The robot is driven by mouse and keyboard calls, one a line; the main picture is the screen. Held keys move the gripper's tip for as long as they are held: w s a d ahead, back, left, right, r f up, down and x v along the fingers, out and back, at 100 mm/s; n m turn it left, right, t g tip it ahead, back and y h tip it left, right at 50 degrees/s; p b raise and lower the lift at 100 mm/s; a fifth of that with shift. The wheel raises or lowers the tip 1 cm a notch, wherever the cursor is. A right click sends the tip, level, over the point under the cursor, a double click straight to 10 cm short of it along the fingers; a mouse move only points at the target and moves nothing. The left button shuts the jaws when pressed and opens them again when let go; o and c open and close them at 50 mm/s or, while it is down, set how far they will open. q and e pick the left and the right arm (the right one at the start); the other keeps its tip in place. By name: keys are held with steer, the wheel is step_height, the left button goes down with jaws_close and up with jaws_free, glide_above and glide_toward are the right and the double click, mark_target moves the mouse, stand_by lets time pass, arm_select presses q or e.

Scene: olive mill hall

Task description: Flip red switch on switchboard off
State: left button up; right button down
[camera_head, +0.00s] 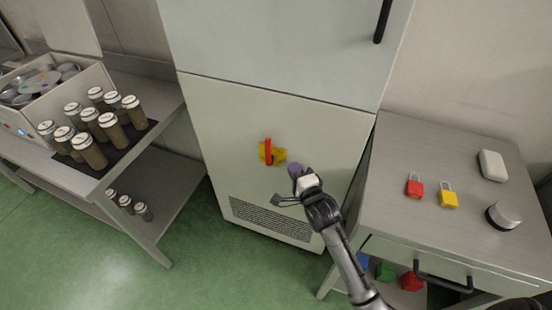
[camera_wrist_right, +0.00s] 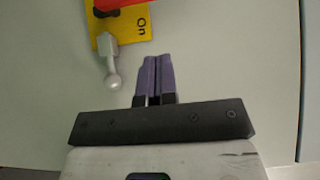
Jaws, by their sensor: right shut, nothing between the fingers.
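The red switch (camera_head: 268,151) is a red handle on a yellow plate (camera_head: 279,155) on the front of the pale cabinet, standing roughly upright in the head view. In the right wrist view the yellow plate (camera_wrist_right: 140,24) shows at the top, with the word "On" and a grey lever with a round knob (camera_wrist_right: 114,80) beside it. The red part (camera_wrist_right: 118,3) is cut off by the top edge. My right gripper (camera_head: 295,171) is shut and empty, to the right of and slightly below the switch. Its purple fingertips (camera_wrist_right: 154,75) look apart from the switch. My left gripper is not in view.
A metal table (camera_head: 400,160) at right holds a red padlock (camera_head: 414,185), a yellow padlock (camera_head: 448,194), a white box (camera_head: 492,165) and a round grey-topped item (camera_head: 504,214). A shelf at left holds several jars (camera_head: 88,150). The cabinet front around the switch is clear.

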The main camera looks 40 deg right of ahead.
mark_target(270, 152)
steer(key=w+b, duration=0.2)
steer(key=w, duration=0.5)
steer(key=shift+w+a, duration=0.4)
